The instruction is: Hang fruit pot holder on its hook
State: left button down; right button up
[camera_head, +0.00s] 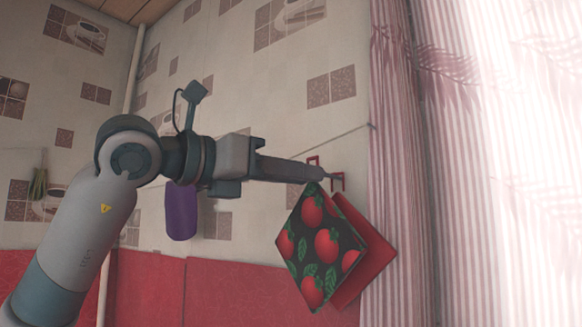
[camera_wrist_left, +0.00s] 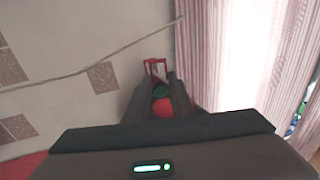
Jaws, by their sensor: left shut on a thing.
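The fruit pot holder (camera_head: 318,248) is dark with red fruits and green leaves. It hangs as a diamond from my left gripper (camera_head: 322,177), which is shut on its top corner. In the left wrist view the pot holder (camera_wrist_left: 162,106) shows between the fingers of my left gripper (camera_wrist_left: 160,95). Two small red hooks are by the fingertips: one hook (camera_head: 313,160) just above, another (camera_head: 338,181) just to the right. Red hook parts (camera_wrist_left: 155,68) also show just beyond the fingertips in the left wrist view. Whether the pot holder touches a hook cannot be told. My right gripper is out of view.
A plain red pot holder (camera_head: 376,252) hangs behind the fruit one, partly hidden. A purple cloth item (camera_head: 181,213) hangs behind my left arm. A thin cord (camera_head: 348,134) runs along the tiled wall. A striped pink curtain (camera_head: 400,200) is close on the right.

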aim_at(306, 185)
pick_arm(q)
jog(key=shift+w+d+f+p, duration=0.2)
jog(key=shift+w+d+p, duration=0.15)
jog(key=shift+w, duration=0.2)
jog(key=shift+w+d+f+p, duration=0.2)
jog(key=shift+w+d, duration=0.2)
jog(key=shift+w, duration=0.1)
jog(key=shift+w+d+f+b, duration=0.25)
jog(key=shift+w+d+b, duration=0.1)
jog(key=shift+b, duration=0.15)
jog(key=c, duration=1.5)
grip_release()
jog(key=shift+o, duration=0.2)
jog(key=shift+a, duration=0.1)
